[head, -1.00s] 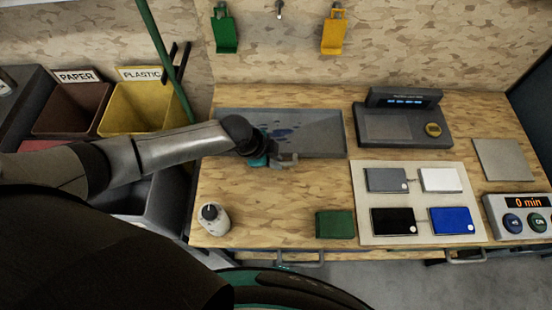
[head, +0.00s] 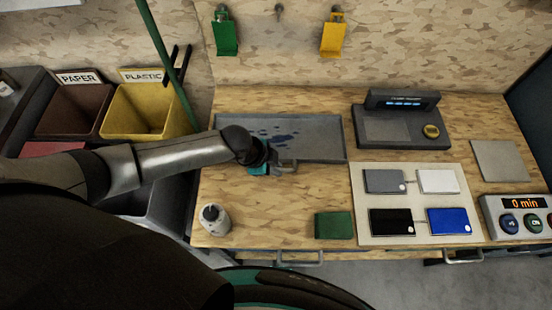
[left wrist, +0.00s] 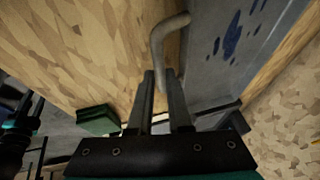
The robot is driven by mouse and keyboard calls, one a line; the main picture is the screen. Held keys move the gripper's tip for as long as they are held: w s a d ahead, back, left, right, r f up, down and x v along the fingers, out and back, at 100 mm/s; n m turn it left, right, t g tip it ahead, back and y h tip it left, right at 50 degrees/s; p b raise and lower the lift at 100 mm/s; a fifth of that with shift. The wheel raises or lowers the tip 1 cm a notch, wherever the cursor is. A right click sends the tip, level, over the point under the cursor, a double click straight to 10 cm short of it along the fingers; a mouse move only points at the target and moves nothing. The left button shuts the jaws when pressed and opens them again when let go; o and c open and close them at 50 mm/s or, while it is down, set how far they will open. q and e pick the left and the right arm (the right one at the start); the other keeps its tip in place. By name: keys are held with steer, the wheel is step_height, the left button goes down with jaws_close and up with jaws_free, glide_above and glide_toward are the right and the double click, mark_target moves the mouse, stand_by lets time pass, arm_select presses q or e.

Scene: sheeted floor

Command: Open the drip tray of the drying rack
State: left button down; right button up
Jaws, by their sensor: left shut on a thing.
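The drip tray (head: 315,128) is a shallow grey metal tray with dark blue wet patches, at the back left of the wooden bench. A grey bar handle (head: 286,163) stands out from its front edge. My left gripper (head: 277,163) is at that handle, shut on it. In the left wrist view the fingers (left wrist: 161,76) close around the lower end of the handle (left wrist: 160,40), with the tray (left wrist: 205,75) beside them. My arm hides the tray's front left part. No rack shows above the tray. My right gripper is not in view.
Paper (head: 78,108) and plastic (head: 150,110) bins stand left. Bench in front of the handle is clear.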

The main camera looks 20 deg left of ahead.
arm_select(q)
steer(key=shift+s+d+p, duration=0.15)
steer(key=shift+s+p, duration=0.05)
steer(key=shift+s, duration=0.35)
steer(key=shift+s+d+p, duration=0.15)
steer(key=shift+s+p, duration=0.05)
steer(key=shift+s, duration=0.3)
steer(key=c, duration=0.8)
jaws_free()
steer(key=shift+w, duration=0.1)
steer(key=shift+c, duration=0.2)
steer(key=shift+r, duration=0.1)
steer(key=p+v, duration=0.2)
steer(key=v, duration=1.3)
